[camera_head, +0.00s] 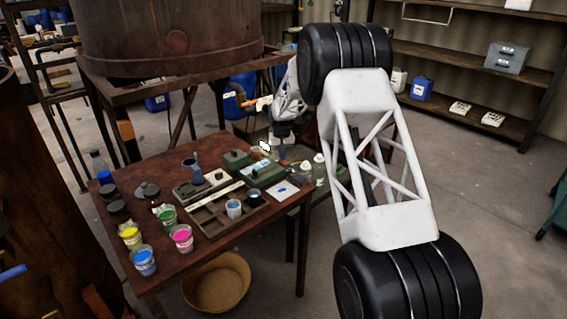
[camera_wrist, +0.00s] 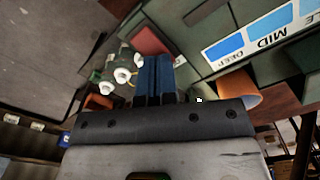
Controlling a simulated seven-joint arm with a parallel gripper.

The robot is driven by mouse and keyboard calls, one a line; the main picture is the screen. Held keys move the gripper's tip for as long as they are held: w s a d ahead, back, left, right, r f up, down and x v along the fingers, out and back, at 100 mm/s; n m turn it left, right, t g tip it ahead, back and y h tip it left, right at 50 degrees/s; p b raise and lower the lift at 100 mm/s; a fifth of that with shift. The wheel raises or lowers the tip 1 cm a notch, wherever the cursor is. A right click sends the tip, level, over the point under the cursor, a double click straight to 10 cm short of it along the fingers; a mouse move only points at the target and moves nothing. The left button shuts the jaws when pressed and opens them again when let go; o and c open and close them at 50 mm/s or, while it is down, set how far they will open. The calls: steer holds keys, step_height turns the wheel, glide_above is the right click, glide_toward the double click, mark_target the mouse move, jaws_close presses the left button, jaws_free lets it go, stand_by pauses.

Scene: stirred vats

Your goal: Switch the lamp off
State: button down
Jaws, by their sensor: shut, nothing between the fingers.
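I cannot make out for certain which thing is the lamp. Two green boxes with dark knobs stand on the brown table, one behind (camera_head: 237,158) and one in front (camera_head: 268,174); I cannot tell whether either belongs to it. My gripper (camera_head: 282,153) is over the table's far right corner, close to the boxes and beside some bottles. Its blue fingers (camera_wrist: 154,68) are together and empty in the wrist view. A card with blue patches (camera_wrist: 250,36) on a green surface lies to their right there. My arm hides part of this area in the head view.
White-capped bottles (camera_head: 318,170) stand near my gripper. A wooden tray (camera_head: 213,222), paint cups (camera_head: 182,239) and dark jars cover much of the brown table (camera_head: 128,205). A large rusty vat (camera_head: 170,45) stands behind. A tan basket (camera_head: 217,283) is on the floor.

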steer(key=shift+f, duration=0.45)
stand_by(0.3)
steer(key=shift+r, duration=3.55)
